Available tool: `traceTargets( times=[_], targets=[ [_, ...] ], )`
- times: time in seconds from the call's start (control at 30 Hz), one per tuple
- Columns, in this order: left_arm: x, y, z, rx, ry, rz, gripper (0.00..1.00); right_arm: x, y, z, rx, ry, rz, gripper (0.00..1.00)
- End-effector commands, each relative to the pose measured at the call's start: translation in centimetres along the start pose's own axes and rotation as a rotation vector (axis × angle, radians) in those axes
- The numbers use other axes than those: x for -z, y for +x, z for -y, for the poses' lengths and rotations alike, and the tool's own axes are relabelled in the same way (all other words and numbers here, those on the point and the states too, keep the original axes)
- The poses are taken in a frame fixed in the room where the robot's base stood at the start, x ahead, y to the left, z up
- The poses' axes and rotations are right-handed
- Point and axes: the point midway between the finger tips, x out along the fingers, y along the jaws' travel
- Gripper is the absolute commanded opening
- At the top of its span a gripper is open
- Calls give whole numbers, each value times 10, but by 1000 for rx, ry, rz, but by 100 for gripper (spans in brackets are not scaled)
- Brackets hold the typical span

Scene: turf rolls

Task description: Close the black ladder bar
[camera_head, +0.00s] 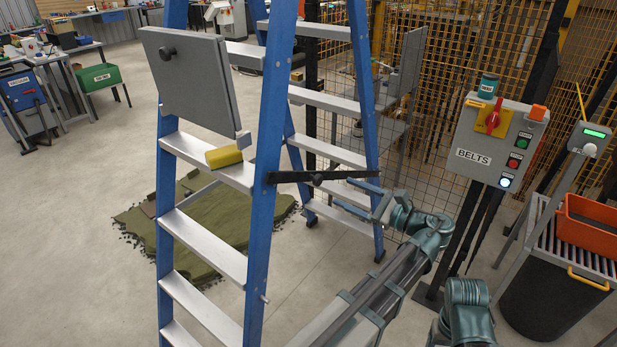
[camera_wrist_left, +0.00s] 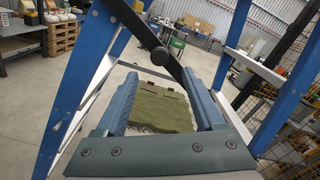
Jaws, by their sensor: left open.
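The black ladder bar (camera_head: 295,176) runs almost level from the front blue rail toward the rear rail of the stepladder (camera_head: 262,190). A dark round knob (camera_head: 318,180) sits on the bar near its middle. My left gripper (camera_head: 342,194) is open, just right of the knob, near the bar's rear half. In the left wrist view the bar (camera_wrist_left: 138,28) slants down from upper left, and its knob (camera_wrist_left: 160,57) shows between the finger tips of the gripper (camera_wrist_left: 157,74). I cannot tell whether a finger touches the bar. My right gripper is not in view.
A yellow sponge-like block (camera_head: 223,157) lies on a ladder step. A grey panel (camera_head: 190,72) stands at the ladder's upper left. Green turf (camera_head: 200,228) lies on the floor behind the ladder. A BELTS control box (camera_head: 492,140) and orange crate (camera_head: 590,222) stand right.

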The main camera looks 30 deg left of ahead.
Motion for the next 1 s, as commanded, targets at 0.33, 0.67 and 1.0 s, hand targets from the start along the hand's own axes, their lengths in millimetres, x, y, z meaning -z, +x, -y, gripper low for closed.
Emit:
traceTargets(
  times=[0.33, 0.67, 1.0],
  targets=[
    [0, 68, -2, -5, -2, 1, 70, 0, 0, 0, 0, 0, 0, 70],
    [0, 118, -1, -3, -2, -1, 70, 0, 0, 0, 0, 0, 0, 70],
    [1, 130, -1, -1, -2, -2, 70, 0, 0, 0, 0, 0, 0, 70]
  ],
)
